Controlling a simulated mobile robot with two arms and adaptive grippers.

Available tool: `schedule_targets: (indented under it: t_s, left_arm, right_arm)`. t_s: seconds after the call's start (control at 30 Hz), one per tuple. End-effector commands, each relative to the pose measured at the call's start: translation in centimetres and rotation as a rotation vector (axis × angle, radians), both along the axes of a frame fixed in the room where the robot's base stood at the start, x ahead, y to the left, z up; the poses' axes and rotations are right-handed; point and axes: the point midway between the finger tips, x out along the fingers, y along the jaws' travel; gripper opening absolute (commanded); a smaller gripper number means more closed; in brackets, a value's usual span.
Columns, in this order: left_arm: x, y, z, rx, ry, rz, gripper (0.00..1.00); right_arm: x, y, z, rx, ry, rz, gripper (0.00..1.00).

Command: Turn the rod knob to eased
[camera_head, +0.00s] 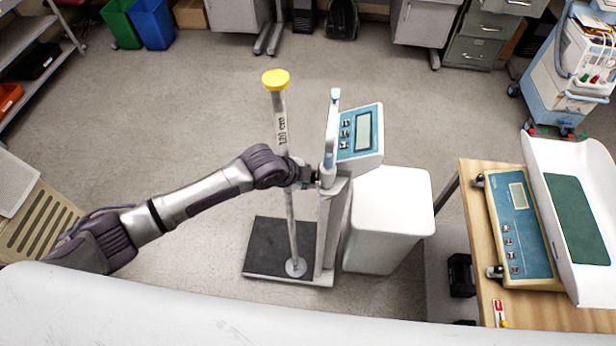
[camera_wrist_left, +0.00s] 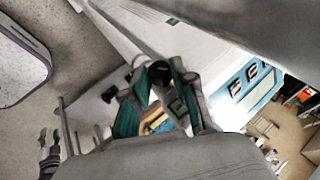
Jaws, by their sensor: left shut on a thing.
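An upright pale rod (camera_head: 281,130) with a yellow cap (camera_head: 276,79) and a "120 cm" mark stands on a round foot on the scale's black platform (camera_head: 268,246). Beside it stands the scale's white column (camera_head: 331,215). My left gripper (camera_head: 309,177) reaches in from the left across the rod and is at the column, below the display. In the left wrist view its teal-padded fingers (camera_wrist_left: 158,100) close around a small part at the column. This fits the rod knob, which the gripper and wrist mostly hide; its setting cannot be read. My right gripper is not in view.
The scale's blue display (camera_head: 362,131) is just above and right of the gripper. A white box-shaped stand (camera_head: 392,215) is close on the right. A wooden table (camera_head: 475,225) with a baby scale (camera_head: 522,225) stands farther right. Floor behind is clear.

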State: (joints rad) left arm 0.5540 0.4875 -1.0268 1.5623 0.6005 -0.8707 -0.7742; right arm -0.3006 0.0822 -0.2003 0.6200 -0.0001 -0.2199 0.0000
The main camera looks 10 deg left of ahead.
Motion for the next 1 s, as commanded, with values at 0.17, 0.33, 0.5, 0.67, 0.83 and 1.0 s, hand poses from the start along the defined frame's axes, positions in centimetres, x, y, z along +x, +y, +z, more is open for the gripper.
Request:
schedule_targets:
  t_s: [0.17,0.33,0.5,0.67,0.83,1.0]
  left_arm:
    - [-0.04,0.03,-0.10,0.000,0.013,0.001,0.00]
    - [-0.04,0.01,-0.11,0.000,0.013,0.001,0.00]
    - [-0.04,0.01,-0.11,0.001,0.012,0.001,0.40]
    - [-0.02,0.00,-0.06,0.000,0.011,0.001,0.51]
    - [0.00,-0.01,-0.02,0.000,0.010,0.000,0.51]
    - [-0.40,0.47,0.84,0.000,0.008,0.000,0.51]
  right_arm:
    - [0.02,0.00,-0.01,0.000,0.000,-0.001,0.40]
    - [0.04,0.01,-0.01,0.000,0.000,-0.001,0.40]
    - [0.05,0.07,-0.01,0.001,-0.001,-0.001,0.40]
    - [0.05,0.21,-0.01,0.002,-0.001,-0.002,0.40]
    - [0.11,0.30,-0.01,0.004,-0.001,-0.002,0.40]
    - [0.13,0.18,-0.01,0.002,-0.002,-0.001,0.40]
